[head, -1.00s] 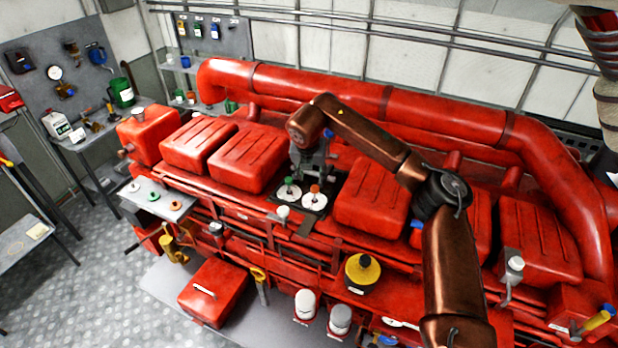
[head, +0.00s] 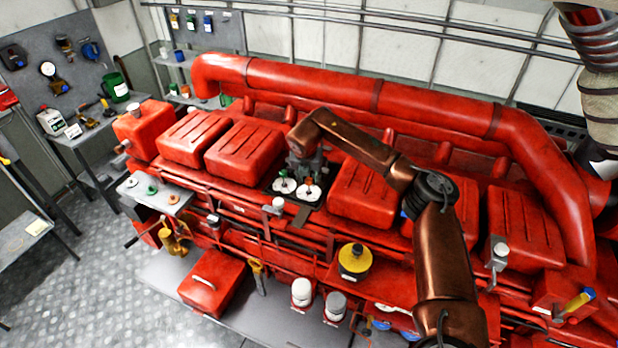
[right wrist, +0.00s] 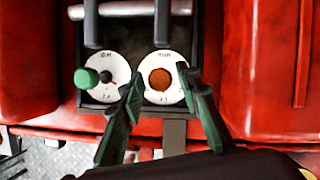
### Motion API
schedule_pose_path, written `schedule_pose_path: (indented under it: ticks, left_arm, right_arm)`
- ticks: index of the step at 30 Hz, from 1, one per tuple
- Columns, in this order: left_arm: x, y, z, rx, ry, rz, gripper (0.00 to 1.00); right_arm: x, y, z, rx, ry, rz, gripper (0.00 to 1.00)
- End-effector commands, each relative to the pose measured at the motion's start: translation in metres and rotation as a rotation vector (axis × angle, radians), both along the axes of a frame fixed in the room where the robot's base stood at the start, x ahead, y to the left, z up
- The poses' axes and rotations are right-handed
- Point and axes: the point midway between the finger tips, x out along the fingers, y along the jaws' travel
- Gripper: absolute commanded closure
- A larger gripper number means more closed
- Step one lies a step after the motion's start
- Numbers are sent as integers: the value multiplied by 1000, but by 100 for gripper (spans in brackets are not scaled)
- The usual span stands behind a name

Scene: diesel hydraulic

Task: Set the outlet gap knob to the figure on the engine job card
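Two white dials sit side by side on a dark plate (right wrist: 125,107) between the red covers. The dial lettering is too small to read surely, so I cannot tell which is the outlet gap knob. My right gripper (right wrist: 159,74) is open, its fingers on either side of the orange knob with gaps. It also shows above the dials in the head view (head: 304,170). My left gripper is out of view.
Red covers (head: 245,150) flank the plate, and a thick red pipe (head: 320,85) runs behind. A small shelf with several knobs (head: 160,194) is at the left. A pale yellow card (head: 40,228) lies on the left bench; its writing is unreadable.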

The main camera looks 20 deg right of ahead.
Motion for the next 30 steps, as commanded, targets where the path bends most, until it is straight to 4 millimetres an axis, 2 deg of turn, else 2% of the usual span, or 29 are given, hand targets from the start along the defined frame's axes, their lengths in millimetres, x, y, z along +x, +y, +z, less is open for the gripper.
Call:
schedule_pose_path:
  ticks: [3,12,22,30]
  left_arm:
    - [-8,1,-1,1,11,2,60]
    - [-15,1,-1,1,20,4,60]
    - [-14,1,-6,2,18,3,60]
    - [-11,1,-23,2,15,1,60]
  right_arm:
    - [0,0,0,0,0,0,79]
    - [0,0,1,1,-1,0,99]
    - [0,0,0,0,-1,29,100]
    - [0,-2,-1,1,-3,174,100]
